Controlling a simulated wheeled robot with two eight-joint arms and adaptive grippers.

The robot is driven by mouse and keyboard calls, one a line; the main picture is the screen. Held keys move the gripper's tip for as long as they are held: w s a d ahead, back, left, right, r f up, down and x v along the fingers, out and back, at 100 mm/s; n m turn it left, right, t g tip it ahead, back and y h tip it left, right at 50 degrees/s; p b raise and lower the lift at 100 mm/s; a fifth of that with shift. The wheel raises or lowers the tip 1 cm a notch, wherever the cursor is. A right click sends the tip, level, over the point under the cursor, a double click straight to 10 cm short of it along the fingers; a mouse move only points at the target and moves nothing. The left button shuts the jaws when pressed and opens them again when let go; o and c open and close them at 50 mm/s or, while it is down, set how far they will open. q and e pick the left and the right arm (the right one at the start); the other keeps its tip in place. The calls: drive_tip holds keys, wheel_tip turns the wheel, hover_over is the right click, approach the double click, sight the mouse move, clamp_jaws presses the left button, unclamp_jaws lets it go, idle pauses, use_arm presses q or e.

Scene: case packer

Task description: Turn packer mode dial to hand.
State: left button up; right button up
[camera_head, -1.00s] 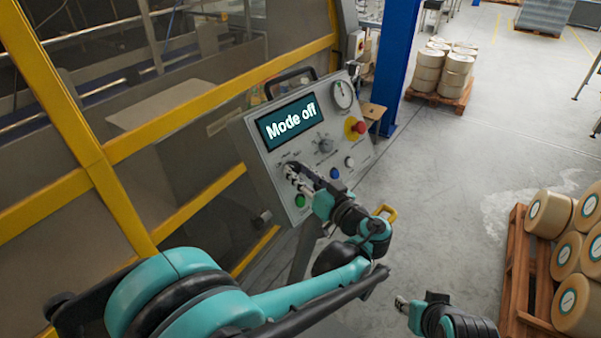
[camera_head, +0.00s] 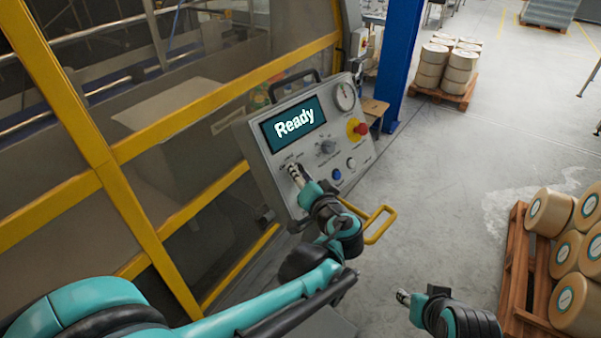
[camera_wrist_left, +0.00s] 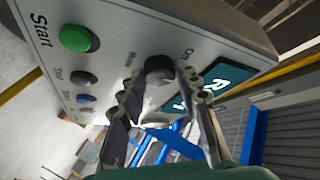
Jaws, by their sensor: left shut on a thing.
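The grey control panel (camera_head: 262,165) has a display (camera_head: 297,122) that reads "Ready". My left gripper (camera_head: 296,172) is at the panel's lower left, below the display. In the left wrist view its fingers (camera_wrist_left: 158,92) are shut on a dark round dial (camera_wrist_left: 158,68), one on each side. The small labels beside this dial are not clear enough to read surely, and its pointer is hidden. A second dial (camera_head: 325,147) sits to the right, untouched. My right gripper (camera_head: 403,297) is low in the head view, away from the panel; its jaws are too small to judge.
A green Start button (camera_wrist_left: 76,38) is close to the held dial. A red emergency stop (camera_head: 357,128), blue button (camera_head: 337,174) and white button (camera_head: 351,163) are on the panel. A yellow guard frame (camera_head: 120,205) stands left. Pallet (camera_head: 513,270) is right; floor between is clear.

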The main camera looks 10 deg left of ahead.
idle(0.4)
use_arm(q)
drive_tip(key=o, duration=1.2)
drive_tip(key=shift+c, duration=0.2)
drive_tip(key=v, duration=1.2)
